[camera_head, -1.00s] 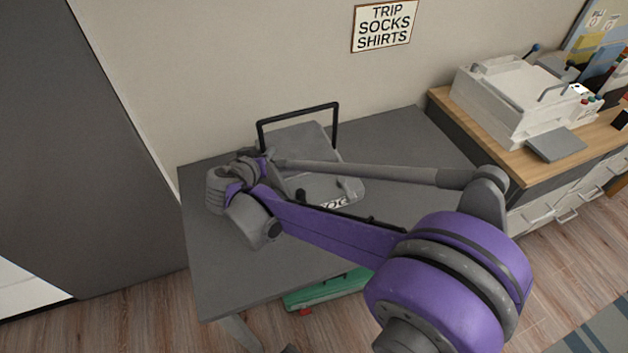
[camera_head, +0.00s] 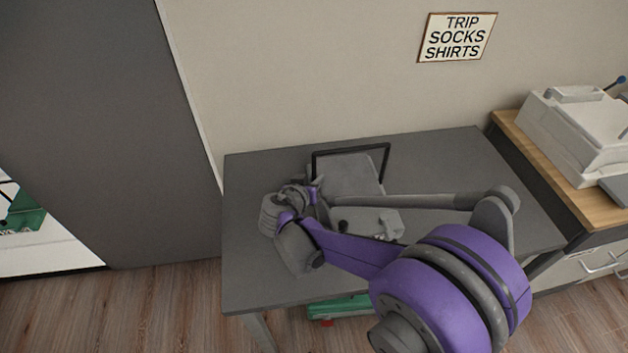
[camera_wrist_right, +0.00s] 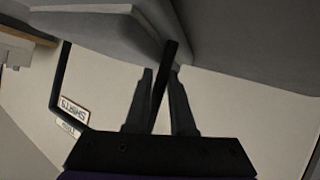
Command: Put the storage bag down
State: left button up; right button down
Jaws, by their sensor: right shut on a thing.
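The storage bag (camera_head: 352,177) is grey with a black loop handle (camera_head: 350,151) standing upright. In the head view it is over the back middle of the grey table (camera_head: 255,245); I cannot tell if its base touches the top. My right gripper (camera_head: 318,188) is beside the bag's left side, partly hidden by my purple arm. In the wrist view the right gripper (camera_wrist_right: 163,85) is shut on a dark strap of the bag, with the bag's grey panel (camera_wrist_right: 95,22) above the fingers. My left gripper is not in view.
A wooden-topped cabinet (camera_head: 545,160) with a white machine (camera_head: 575,130) stands on the right. A wall sign (camera_head: 456,37) hangs behind. A green box (camera_head: 338,308) is under the table. A tall grey panel (camera_head: 110,130) stands left. The table's left and right ends are bare.

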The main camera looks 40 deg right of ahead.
jog(key=c, duration=0.8)
grip_release()
jog(key=shift+f, duration=0.1)
jog(key=shift+o, duration=0.2)
